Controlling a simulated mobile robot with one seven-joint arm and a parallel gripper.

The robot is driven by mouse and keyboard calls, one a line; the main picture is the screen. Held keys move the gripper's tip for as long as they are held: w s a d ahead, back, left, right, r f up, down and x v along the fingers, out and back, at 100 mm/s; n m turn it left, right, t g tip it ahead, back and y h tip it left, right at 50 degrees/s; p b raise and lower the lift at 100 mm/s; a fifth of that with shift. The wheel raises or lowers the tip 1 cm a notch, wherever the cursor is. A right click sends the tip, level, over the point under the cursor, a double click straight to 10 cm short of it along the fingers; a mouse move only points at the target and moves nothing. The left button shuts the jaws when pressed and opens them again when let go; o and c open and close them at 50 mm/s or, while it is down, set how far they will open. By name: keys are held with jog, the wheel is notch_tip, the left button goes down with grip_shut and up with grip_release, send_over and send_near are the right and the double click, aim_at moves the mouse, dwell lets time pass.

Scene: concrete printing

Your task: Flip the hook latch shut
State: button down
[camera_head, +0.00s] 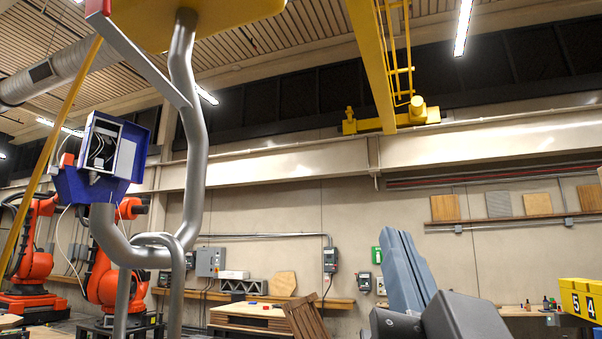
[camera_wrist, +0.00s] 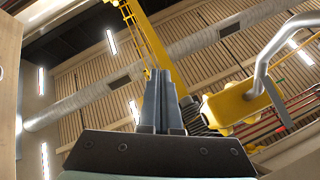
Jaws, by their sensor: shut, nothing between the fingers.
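A grey bent-tube hook (camera_head: 188,130) hangs from a yellow block in the head view. Its tip curls up at the lower left. The hook latch (camera_head: 142,58), a flat grey bar with a red end, slants up and left from the hook's shank. Its red end is high above the hook's tip, so the mouth is open. My gripper (camera_head: 398,236) is shut and empty, well right of the hook and apart from it. In the wrist view the closed fingers (camera_wrist: 160,76) point upward; part of the hook (camera_wrist: 266,72) shows at the right.
A grey loop (camera_head: 161,240) hangs over the hook's bowl. The yellow block (camera_wrist: 235,108) is close to the hook's top. A blue box (camera_head: 100,155) is behind the tip. Orange robot arms (camera_head: 103,280) stand behind at left.

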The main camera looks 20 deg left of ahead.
jog(key=a+r+m+g+y+p, duration=0.1)
jog(key=a+r+g+y, duration=0.25)
jog(key=r+y, duration=0.2)
jog(key=a+r+g+y+p, duration=0.2)
jog(key=r+g+y, duration=0.25)
jog(key=r, duration=0.25)
jog(key=s+a+r+g+y+p, duration=0.1)
jog(key=s+a+r+g, duration=0.1)
jog(key=s+r+g, duration=0.2)
jog(key=s+a+r+n+g+y, duration=0.1)
jog(key=s+a+r+g+y, duration=0.1)
jog(key=s+r+g, duration=0.2)
jog(key=s+g, duration=0.1)
jog(key=s, duration=0.2)
jog(key=shift+s+a+r+g+p, duration=0.2)
jog(key=shift+s+a+g+p, duration=0.05)
jog(key=shift+s+g+p, duration=0.15)
jog(key=shift+w+a, duration=0.1)
jog(key=r+p+x, duration=0.1)
jog(key=p+x, duration=0.5)
jog(key=x, duration=0.4)
jog(key=s, duration=0.1)
jog(key=s+f, duration=0.1)
jog(key=s+p, duration=0.1)
jog(key=s, duration=0.1)
jog(key=shift+f, duration=0.35)
